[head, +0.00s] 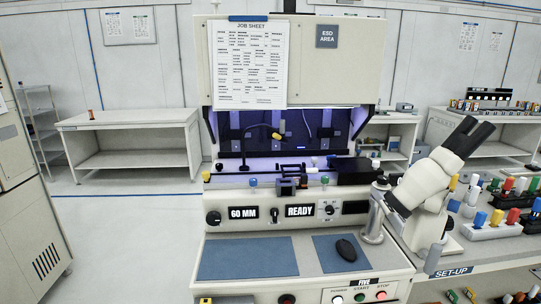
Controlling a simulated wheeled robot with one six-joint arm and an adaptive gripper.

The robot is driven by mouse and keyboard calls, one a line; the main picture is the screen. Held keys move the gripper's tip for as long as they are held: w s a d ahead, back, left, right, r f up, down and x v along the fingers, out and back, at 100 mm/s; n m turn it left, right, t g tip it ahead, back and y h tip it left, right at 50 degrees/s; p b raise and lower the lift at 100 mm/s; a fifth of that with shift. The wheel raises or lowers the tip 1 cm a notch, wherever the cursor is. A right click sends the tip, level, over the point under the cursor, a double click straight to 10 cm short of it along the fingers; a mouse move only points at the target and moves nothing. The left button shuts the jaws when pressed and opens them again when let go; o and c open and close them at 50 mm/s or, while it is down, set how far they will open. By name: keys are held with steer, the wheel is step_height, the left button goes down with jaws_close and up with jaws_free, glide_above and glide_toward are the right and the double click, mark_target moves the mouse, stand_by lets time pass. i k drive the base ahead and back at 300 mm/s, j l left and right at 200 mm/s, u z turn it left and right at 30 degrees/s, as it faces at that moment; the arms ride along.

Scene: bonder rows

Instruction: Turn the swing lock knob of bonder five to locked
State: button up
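The bonder marked FIVE (283,283) stands in the middle of the head view. Its front panel carries a round black knob (213,218) left of the "60 MM" display (243,213). A small black lever switch (274,214) sits between that display and the "READY" display (300,211). A dark selector knob (329,210) on a light plate with tiny marks is right of READY. Which of these is the swing lock knob, and its setting, cannot be read. Another dark knob (287,299) is cut off at the bottom edge. My gripper is not in view.
A white microscope (432,175) stands at the bonder's right, beside the SET-UP bench (452,272) with colored-handled tools. A mouse (346,249) lies on a blue pad (334,262). A cabinet (30,200) is at far left. Floor (130,240) between cabinet and bonder is clear.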

mark_target(382, 180)
steer(key=k+l, duration=0.1)
steer(key=l, duration=0.35)
steer(key=k+l+u, duration=0.15)
steer(key=l, duration=0.3)
steer(key=k+l, duration=0.15)
steer(key=l, duration=0.25)
steer(key=k+l+u, duration=0.15)
steer(key=l, duration=0.3)
steer(key=k+l, duration=0.15)
steer(key=l, duration=0.25)
steer(key=k+l+u, duration=0.1)
steer(key=l, duration=0.3)
steer(key=k+l+u, duration=0.1)
steer(key=k+l, duration=0.15)
steer(key=l, duration=0.15)
steer(key=i+l+u, duration=0.25)
steer(key=i+l, duration=0.45)
steer(key=i+l+u, duration=0.25)
steer(key=i+l, duration=0.6)
steer(key=z, duration=0.15)
steer(key=l+u, duration=0.15)
steer(key=l, duration=0.25)
steer(key=k, duration=0.15)
steer(key=l+z, duration=0.05)
